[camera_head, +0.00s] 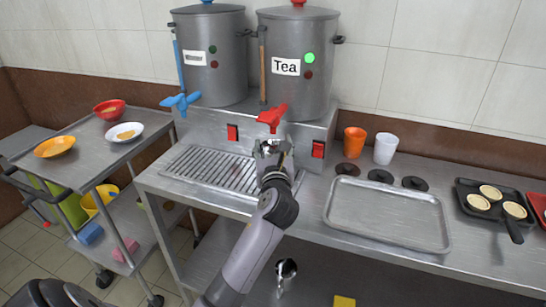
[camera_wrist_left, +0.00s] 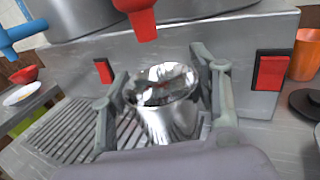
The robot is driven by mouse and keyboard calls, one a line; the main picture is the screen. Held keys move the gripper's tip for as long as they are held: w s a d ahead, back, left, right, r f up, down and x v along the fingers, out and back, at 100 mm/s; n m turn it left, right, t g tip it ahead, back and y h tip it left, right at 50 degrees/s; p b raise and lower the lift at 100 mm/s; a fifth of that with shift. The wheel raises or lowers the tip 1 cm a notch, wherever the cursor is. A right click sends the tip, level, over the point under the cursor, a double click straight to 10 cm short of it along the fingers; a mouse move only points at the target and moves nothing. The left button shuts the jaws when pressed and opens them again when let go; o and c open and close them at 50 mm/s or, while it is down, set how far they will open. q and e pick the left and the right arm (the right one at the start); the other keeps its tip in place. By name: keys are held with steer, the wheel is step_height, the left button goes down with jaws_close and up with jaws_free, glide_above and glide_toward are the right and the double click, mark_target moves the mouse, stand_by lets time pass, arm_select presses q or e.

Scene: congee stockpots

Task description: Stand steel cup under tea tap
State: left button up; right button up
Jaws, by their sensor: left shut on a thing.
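The tea stockpot (camera_head: 298,75) carries a "Tea" label and a lit green light. Its red tea tap (camera_head: 271,117) points down at the front and shows in the left wrist view (camera_wrist_left: 142,18). My left gripper (camera_head: 272,152) is shut on the shiny steel cup (camera_wrist_left: 165,110), one finger on each side. The cup is upright with its mouth open upward. It is just below the tap in the head view, near the right end of the slatted drip tray (camera_head: 205,171). I cannot tell whether its base touches the tray. My right gripper is not in view.
A second stockpot (camera_head: 208,55) with a blue tap (camera_head: 181,102) stands left. Red switches (camera_head: 318,149) are on the steel stand. An orange cup (camera_head: 354,142), a white cup (camera_head: 385,148) and an empty metal tray (camera_head: 387,214) are right. A side cart (camera_head: 80,150) holds bowls.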

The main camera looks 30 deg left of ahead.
arm_select(q)
step_height(320, 180, down, 3)
steer(key=shift+r+b, duration=0.1)
steer(key=shift+b, duration=0.2)
steer(key=o, duration=1.3)
steer(key=shift+f, duration=0.25)
steer(key=shift+c, duration=0.2)
steer(key=shift+s+d+r, duration=0.1)
steer(key=shift+s+r, duration=0.05)
steer(key=v, duration=1.2)
